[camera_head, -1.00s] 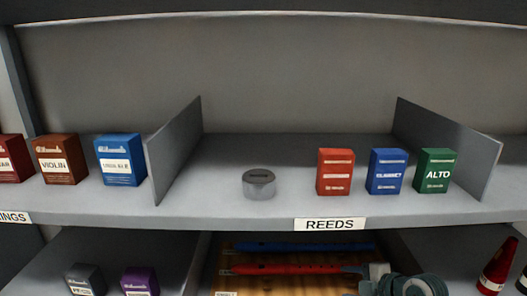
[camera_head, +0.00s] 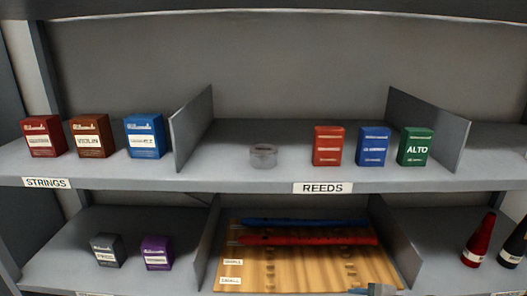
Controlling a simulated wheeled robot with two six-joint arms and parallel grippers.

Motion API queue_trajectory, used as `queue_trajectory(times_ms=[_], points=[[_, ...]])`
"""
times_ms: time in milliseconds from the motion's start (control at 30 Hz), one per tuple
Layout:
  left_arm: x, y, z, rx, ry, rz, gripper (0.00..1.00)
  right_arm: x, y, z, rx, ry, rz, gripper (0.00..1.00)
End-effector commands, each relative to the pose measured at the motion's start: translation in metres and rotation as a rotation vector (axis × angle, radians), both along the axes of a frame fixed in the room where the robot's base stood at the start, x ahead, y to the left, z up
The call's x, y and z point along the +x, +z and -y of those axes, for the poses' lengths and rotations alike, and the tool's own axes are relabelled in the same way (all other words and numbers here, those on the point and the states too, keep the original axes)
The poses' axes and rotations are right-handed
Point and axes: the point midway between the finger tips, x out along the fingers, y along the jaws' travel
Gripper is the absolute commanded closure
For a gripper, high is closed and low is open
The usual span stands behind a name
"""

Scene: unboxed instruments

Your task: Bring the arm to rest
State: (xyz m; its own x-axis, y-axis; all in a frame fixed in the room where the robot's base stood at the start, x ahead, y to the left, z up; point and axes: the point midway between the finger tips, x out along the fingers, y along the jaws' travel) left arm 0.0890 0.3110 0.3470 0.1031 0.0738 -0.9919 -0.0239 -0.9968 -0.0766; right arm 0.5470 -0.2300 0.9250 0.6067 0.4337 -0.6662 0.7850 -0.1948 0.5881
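A small grey and bluish part of my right gripper (camera_head: 360,291) shows at the bottom edge, in front of the lower right part of the wooden board. Most of it and its arm are below the picture, so I cannot see whether its fingers are open. My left gripper is not in view. A red recorder (camera_head: 300,240) and a blue recorder (camera_head: 300,223) lie across the wooden board (camera_head: 300,270) on the lower shelf, apart from the visible gripper part.
The upper shelf (camera_head: 240,183) holds red, brown and blue boxes at left, a small round tin (camera_head: 263,155), and red, blue and green reed boxes at right. Upright dividers (camera_head: 192,125) split it.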

Motion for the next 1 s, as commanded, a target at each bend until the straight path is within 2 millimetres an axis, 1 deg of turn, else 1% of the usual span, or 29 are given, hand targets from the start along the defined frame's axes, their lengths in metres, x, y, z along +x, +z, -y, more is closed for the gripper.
queue_trajectory(times_ms=[33, 167, 267, 367, 400, 500, 600, 700, 1000], points=[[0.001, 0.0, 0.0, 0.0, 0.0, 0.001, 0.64, -0.011, -0.008, -0.001, 0.011, -0.034, -0.035, 0.49], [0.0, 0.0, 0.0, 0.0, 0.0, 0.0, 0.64, -0.04, -0.029, 0.0, 0.042, -0.156, -0.137, 0.49], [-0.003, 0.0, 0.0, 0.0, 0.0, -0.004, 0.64, -0.07, -0.046, 0.002, 0.07, -0.281, -0.229, 0.49], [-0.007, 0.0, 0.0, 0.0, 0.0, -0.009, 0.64, -0.108, -0.062, 0.006, 0.104, -0.451, -0.333, 0.49], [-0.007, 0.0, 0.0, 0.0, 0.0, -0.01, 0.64, -0.125, -0.068, 0.008, 0.118, -0.528, -0.373, 0.49], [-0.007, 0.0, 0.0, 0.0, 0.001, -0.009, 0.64, -0.161, -0.078, 0.014, 0.148, -0.708, -0.451, 0.49], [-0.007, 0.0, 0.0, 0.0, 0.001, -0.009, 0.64, -0.189, -0.082, 0.02, 0.172, -0.858, -0.502, 0.49], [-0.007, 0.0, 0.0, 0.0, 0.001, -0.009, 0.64, -0.213, -0.085, 0.026, 0.191, -0.985, -0.539, 0.49], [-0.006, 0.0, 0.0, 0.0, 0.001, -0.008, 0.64, -0.274, -0.083, 0.04, 0.24, -1.316, -0.594, 0.49]])
